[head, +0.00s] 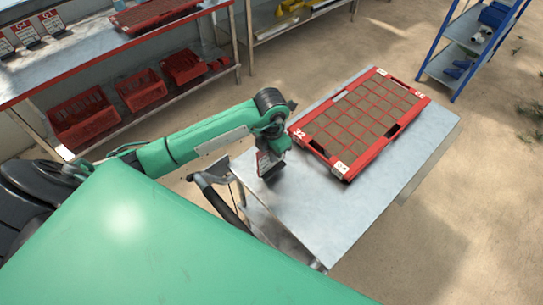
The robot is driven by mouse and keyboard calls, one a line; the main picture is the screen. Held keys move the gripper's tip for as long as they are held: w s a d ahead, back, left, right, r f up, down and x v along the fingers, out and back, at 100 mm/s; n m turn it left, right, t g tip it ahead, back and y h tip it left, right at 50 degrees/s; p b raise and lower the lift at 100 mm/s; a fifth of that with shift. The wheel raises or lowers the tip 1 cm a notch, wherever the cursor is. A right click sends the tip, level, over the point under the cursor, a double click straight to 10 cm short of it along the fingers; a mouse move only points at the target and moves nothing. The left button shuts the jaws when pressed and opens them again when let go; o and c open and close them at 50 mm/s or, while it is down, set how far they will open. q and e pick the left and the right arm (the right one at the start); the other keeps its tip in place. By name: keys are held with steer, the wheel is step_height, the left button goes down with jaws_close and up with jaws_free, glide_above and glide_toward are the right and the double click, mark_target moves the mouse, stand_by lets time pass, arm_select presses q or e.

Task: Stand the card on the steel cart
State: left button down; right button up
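My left gripper (269,151) is over the near-left part of the steel cart's bare top (320,205). It points down and looks shut on a small card (262,161), seen nearly edge-on with white and red showing and a dark foot below. The card looks about upright. The foot is at or just above the cart top; I cannot tell whether it touches. My arm hides part of the card, and its print is not readable. My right gripper is not in view.
A red tray (343,168) with soil-filled cells covers the cart's far part. The cart's handle (213,181) is beside my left forearm. A workbench (95,55) at upper left bears similar standing cards (27,34). A blue shelf (437,72) stands at upper right.

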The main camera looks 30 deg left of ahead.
arm_select(q)
step_height(320, 180, down, 2)
steer(key=shift+f, duration=0.3)
steer(key=shift+f, duration=0.15)
steer(key=c, duration=1.6)
jaws_free()
